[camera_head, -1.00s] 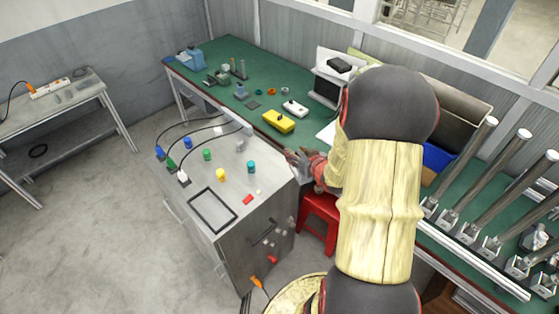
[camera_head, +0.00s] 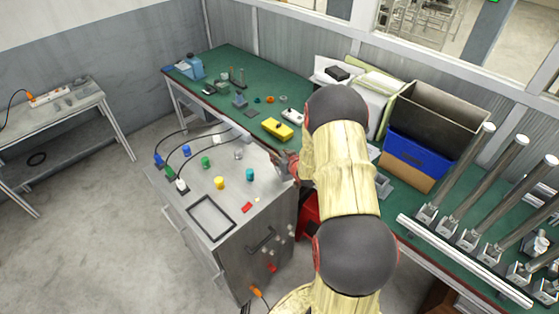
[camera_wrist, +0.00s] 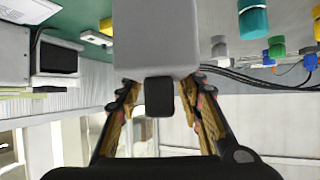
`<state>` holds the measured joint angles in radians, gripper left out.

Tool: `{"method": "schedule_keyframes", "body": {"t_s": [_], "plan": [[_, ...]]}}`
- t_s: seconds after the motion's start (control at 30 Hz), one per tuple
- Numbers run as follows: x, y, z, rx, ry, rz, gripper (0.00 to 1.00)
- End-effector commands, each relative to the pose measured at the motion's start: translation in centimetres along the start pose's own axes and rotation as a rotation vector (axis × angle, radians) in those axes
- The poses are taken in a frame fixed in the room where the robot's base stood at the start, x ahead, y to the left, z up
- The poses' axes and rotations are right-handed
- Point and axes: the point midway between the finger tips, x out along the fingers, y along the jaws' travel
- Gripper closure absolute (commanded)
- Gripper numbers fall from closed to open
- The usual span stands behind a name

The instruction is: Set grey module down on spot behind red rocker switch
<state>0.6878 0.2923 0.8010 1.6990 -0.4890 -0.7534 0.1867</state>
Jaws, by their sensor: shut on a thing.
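My gripper (camera_wrist: 158,86) is shut on the grey module (camera_wrist: 155,35), a plain light grey block with a dark part below it in the wrist view. In the head view my gripper (camera_head: 281,163) is at the right rear edge of the metal cabinet top (camera_head: 182,204). The module cannot be made out clearly there. A small red piece that looks like the red rocker switch (camera_head: 247,207) lies near the cabinet top's front right edge. The gripper is behind and to the right of it.
The cabinet top carries a teal cylinder (camera_head: 250,174), a yellow one (camera_head: 219,182), a green one (camera_head: 205,162), a black square frame (camera_head: 211,217) and cabled plugs. A green workbench (camera_head: 214,63) with a yellow box (camera_head: 277,128) stands behind. A red stool (camera_head: 309,210) is at right.

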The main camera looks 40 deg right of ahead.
Motion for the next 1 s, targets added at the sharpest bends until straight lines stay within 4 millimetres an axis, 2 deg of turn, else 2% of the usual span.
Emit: {"method": "schedule_keyframes", "body": {"t_s": [0.2,0.6,0.63,0.93,1.0], "plan": [[1.6,0.0,2.4,0.001,-0.002,-0.001,0.99],[1.9,0.0,3.0,-0.001,0.001,0.0,0.99],[1.9,0.0,3.1,0.0,-0.001,0.0,0.63],[1.8,0.0,3.0,0.0,-0.001,-0.001,0.46],[1.8,0.0,3.0,0.0,-0.001,-0.001,0.45]]}}
